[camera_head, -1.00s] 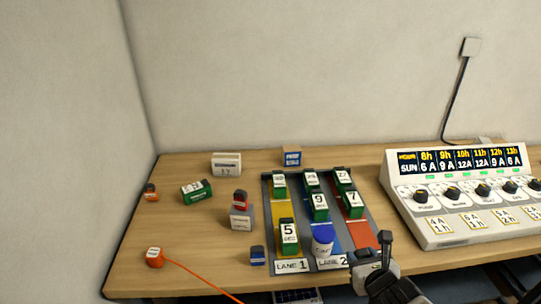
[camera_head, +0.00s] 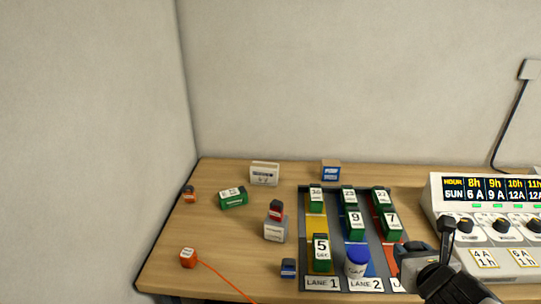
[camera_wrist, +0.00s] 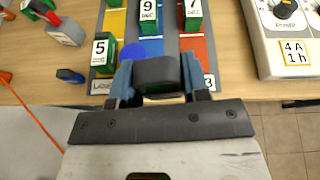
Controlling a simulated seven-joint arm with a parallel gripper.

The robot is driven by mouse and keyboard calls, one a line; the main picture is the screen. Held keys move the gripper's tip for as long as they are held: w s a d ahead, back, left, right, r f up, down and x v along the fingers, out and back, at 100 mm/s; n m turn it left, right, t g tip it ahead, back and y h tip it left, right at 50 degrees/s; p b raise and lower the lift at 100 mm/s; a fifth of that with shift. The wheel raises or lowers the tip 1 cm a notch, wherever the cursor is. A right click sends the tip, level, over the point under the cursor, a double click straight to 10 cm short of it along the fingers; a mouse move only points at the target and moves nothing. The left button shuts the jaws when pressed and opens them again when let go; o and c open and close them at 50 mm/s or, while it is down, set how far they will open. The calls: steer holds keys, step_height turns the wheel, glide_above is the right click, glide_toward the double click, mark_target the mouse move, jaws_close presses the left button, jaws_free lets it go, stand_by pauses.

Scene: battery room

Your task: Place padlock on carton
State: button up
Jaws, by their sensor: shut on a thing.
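My gripper (camera_head: 420,262) is at the front right of the lane tray, its blue-grey fingers shut on a dark grey rounded thing. The held thing also shows in the wrist view (camera_wrist: 157,72); I cannot tell for sure that it is the padlock. It appears above the tray's front edge. Which box is the carton is not clear: a white box (camera_head: 264,175) and a small blue-and-tan box (camera_head: 331,171) stand at the back.
The lane tray (camera_head: 322,284) holds several numbered green blocks and a blue cylinder (camera_head: 357,262). The charger console (camera_head: 490,225) stands right. A blue block (camera_head: 288,268), a green block (camera_head: 233,198) and two orange items (camera_head: 189,257) (camera_head: 189,193) lie left. Bare wood lies between them.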

steer(key=shift+r, duration=0.65)
steer(key=w+a+r+n+g+y, duration=0.1)
steer(key=w+a+n+y, duration=0.15)
steer(key=w+a, duration=0.4)
steer(key=w+a+r+n+g+y, duration=0.1)
steer(key=w+a+r+n+y, duration=0.15)
steer(key=w, duration=0.65)
steer(key=w+a+r+n+g+y, duration=0.1)
steer(key=w+a+n+y, duration=0.15)
steer(key=w+a, duration=0.4)
steer(key=w+a+f+n+g+y, duration=0.2)
steer(key=w+a+g, duration=0.1)
steer(key=w+a, duration=0.35)
steer(key=w+a+f+n+g+y, duration=0.2)
steer(key=w+a+f+n+y, duration=0.1)
steer(key=w+a, duration=0.4)
steer(key=shift+g, duration=0.3)
steer(key=f, duration=0.3)
steer(key=s+a+f, duration=0.1)
steer(key=shift+f, duration=0.4)
steer(key=shift+m, duration=0.25)
glide_above(265, 166)
steer(key=shift+w+a+f, duration=0.1)
steer(key=shift+f, duration=0.65)
